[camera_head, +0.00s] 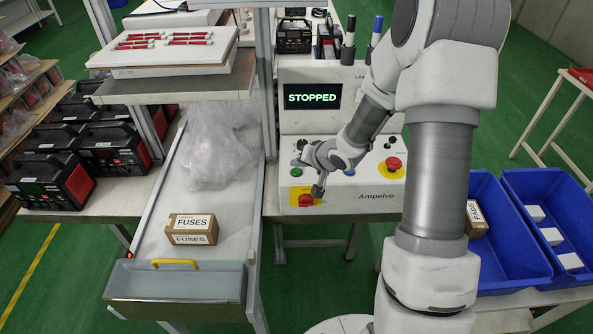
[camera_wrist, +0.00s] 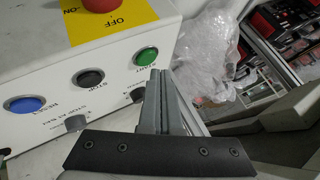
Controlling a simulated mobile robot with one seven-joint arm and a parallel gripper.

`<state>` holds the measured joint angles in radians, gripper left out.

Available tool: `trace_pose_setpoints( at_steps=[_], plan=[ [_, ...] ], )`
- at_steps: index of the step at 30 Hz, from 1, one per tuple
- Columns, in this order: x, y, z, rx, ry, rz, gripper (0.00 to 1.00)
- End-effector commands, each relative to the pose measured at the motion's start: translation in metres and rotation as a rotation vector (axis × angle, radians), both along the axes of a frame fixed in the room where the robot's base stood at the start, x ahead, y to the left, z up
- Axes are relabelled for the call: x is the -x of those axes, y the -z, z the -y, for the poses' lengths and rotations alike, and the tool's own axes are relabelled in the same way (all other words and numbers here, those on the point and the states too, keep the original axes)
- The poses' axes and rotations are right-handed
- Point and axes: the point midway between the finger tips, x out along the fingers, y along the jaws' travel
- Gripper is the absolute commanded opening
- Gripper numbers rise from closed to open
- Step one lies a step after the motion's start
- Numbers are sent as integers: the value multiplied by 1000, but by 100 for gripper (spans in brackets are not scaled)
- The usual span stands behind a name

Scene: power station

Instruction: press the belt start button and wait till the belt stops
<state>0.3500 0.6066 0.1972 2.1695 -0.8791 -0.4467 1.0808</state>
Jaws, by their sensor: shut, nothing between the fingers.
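The control box (camera_head: 365,195), marked Ampelvo, stands on the bench, and its screen (camera_head: 312,96) reads STOPPED. In the wrist view the green START button (camera_wrist: 146,56) is on its panel, beside the black STOP button (camera_wrist: 90,78) and a blue button (camera_wrist: 24,104). My gripper (camera_head: 318,190) is shut and empty in front of the box.
A grey tray (camera_head: 175,284) with a yellow handle is at the belt's front end. A red knob on a yellow plate (camera_wrist: 135,12) is beside the buttons. Clear plastic sheeting (camera_head: 213,145) hangs over the belt. Blue bins (camera_head: 500,230) stand right of my arm.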

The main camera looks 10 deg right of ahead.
Motion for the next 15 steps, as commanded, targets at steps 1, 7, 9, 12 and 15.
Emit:
trace_pose_setpoints(
  at_steps=[1, 7, 9, 12, 15],
  plan=[
    [0, 0, 0, 0, 0, 0, 0],
    [0, 0, 0, 0, 0, 0, 0],
    [0, 0, 0, 0, 0, 0, 0],
    [0, 3, 0, -1, 1, 0, 0],
    [0, 6, 0, -1, 1, 0, 0]
  ],
)
